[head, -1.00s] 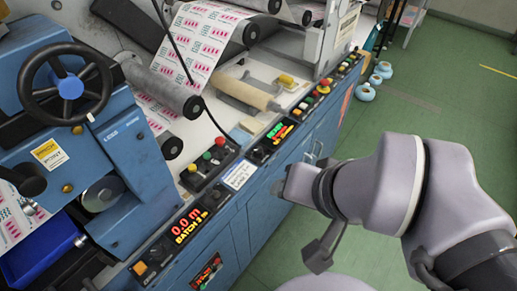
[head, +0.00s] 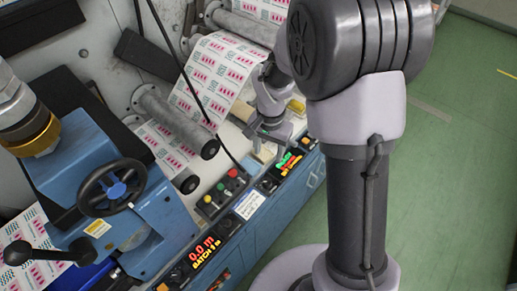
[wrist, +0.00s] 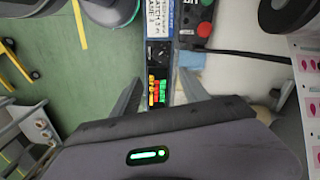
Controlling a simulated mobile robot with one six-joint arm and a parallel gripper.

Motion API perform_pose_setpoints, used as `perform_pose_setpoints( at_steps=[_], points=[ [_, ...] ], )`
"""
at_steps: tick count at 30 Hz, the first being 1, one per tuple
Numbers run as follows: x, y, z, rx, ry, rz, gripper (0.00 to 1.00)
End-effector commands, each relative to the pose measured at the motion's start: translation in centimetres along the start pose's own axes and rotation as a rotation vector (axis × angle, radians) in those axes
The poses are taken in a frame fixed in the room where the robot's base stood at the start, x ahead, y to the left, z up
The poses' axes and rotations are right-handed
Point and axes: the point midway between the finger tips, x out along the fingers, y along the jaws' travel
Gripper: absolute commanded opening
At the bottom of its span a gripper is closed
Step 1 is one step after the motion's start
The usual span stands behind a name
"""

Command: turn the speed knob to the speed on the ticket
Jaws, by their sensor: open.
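My gripper (head: 272,135) is open and empty, above the front control panel. In the wrist view its two fingers (wrist: 160,76) stand on either side of the panel strip. A small black knob (wrist: 158,53) sits on the strip between the ticket and a lit display, just beyond the fingertips. I cannot read its setting. The white, blue-edged ticket (wrist: 159,18) lies at the top of the wrist view and on the panel in the head view (head: 249,203); its print is too small to read surely. The lit green, orange and red display (wrist: 157,92) is between the fingers.
Red, green and yellow push buttons (head: 221,185) stand left of the ticket. A red counter display (head: 202,251) is farther left. A handwheel (head: 112,187) and printed web (head: 225,75) are behind. A black cable (wrist: 245,52) crosses nearby. Green floor lies to the right.

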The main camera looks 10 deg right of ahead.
Motion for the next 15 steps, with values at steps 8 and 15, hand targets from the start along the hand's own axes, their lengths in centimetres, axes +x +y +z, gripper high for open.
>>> perform_pose_setpoints(
  at_steps=[8, 15],
  points=[
    [8.7, 0.2, 0.2, -0.002, -0.005, 0.004, 0.53],
    [14.4, 0.1, 0.2, -0.002, -0.004, 0.002, 0.53]
  ],
)
